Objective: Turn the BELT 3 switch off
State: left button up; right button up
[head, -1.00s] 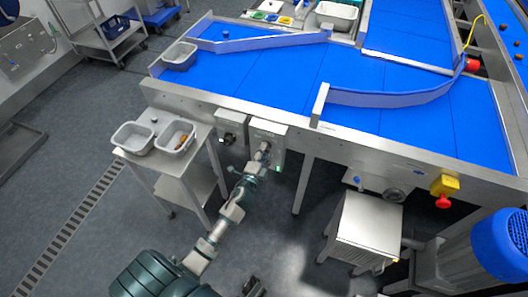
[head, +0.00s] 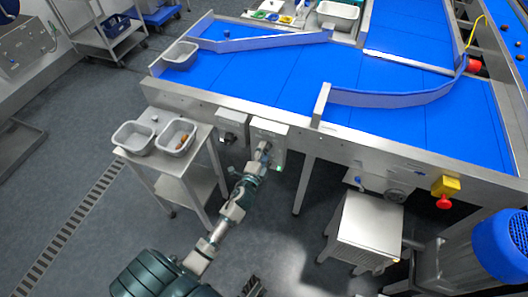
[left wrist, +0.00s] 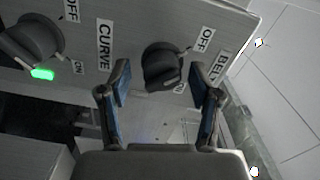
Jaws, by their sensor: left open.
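My left gripper (head: 262,154) is at the front of a grey switch box (head: 270,126) under the belt's near edge. In the left wrist view, my left gripper (left wrist: 162,88) is open, with one finger on each side of a dark rotary knob (left wrist: 163,65), not clamped on it. A label starting "BEL" (left wrist: 220,68) is beside this knob; its end is cut off or hidden. A dark part, perhaps my right gripper (head: 252,287), shows at the bottom edge.
Another knob (left wrist: 32,40) with a CURVE label (left wrist: 105,45) and lit green lamp (left wrist: 42,74) is close on the left. A small table (head: 160,165) with two grey bins stands left of the box. A steel cabinet (head: 368,225) stands to the right.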

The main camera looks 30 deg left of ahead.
pick_arm(q)
jog(key=v, duration=1.2)
pick_arm(e)
jog(key=shift+d, duration=0.1)
pick_arm(q)
jog(key=shift+a+f, duration=0.1)
jog(key=shift+f, duration=0.1)
